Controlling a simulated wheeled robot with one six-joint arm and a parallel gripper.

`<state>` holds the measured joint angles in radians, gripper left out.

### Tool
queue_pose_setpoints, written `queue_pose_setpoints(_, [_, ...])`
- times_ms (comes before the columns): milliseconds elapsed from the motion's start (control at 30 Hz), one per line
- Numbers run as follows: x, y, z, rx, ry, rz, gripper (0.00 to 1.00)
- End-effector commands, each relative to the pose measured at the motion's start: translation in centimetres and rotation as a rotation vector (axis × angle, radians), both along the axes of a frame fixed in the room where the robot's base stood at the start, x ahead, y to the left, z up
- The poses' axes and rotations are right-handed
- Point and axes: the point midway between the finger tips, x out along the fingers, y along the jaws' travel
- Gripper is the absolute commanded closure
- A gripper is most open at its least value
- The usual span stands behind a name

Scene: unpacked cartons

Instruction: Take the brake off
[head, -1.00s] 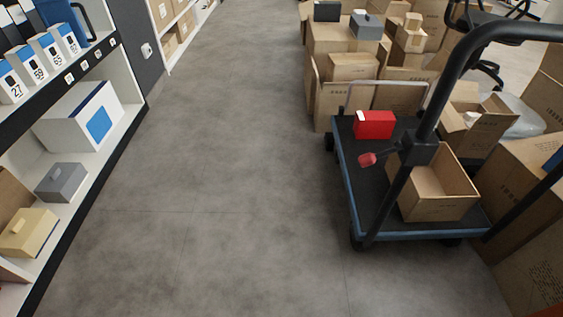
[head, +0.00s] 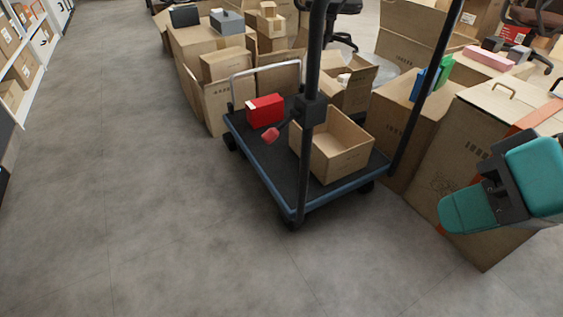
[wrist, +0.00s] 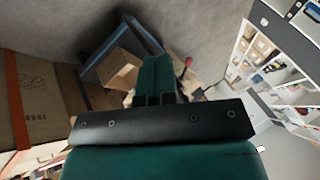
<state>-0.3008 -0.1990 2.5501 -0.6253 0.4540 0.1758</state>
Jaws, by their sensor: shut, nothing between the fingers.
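A flat trolley (head: 345,188) with a black deck and blue edge stands on the floor in the middle of the head view. A dark bracket (head: 312,110) sits on its upright handle post. The brake lever comes from this bracket and ends in a red knob (head: 270,135), pointing left and slightly down. The red knob also shows in the wrist view (wrist: 188,62), beside the fingertips in the picture. My teal gripper (head: 447,212) is shut and empty, at the right of the head view, clear of the lever. Its shut fingers (wrist: 155,64) fill the middle of the wrist view.
A red box (head: 265,110) and an open carton (head: 342,160) stand on the trolley deck. Cartons crowd behind and right of it; a large one (head: 480,150) stands beside my gripper. Free grey floor (head: 130,180) lies left and in front. Shelves (head: 22,70) stand far left.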

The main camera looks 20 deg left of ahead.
Motion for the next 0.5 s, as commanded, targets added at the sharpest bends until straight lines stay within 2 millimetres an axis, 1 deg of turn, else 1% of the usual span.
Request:
queue_pose_setpoints(33, [0.4, 2.4, -4.1, 0.099, 0.036, -0.043, 1.0])
queue_pose_setpoints(67, [0.7, 3.9, -5.1, 0.17, 0.061, -0.078, 1.0])
queue_pose_setpoints(100, [1.0, 5.9, -6.4, 0.27, 0.106, -0.13, 1.0])
queue_pose_setpoints(200, [2.0, 10.1, -8.8, 0.525, 0.26, -0.28, 1.0])
queue_pose_setpoints(233, [2.4, 11.2, -9.4, 0.6, 0.317, -0.329, 1.0])
queue_pose_setpoints(300, [3.4, 13.2, -10.9, 0.767, 0.465, -0.45, 1.0])
queue_pose_setpoints(333, [3.9, 13.8, -11.5, 0.835, 0.533, -0.506, 1.0])
queue_pose_setpoints(400, [5.2, 14.7, -13.0, 0.98, 0.693, -0.632, 1.0])
queue_pose_setpoints(500, [7.3, 15.2, -15.2, 1.147, 0.9, -0.8, 1.0])
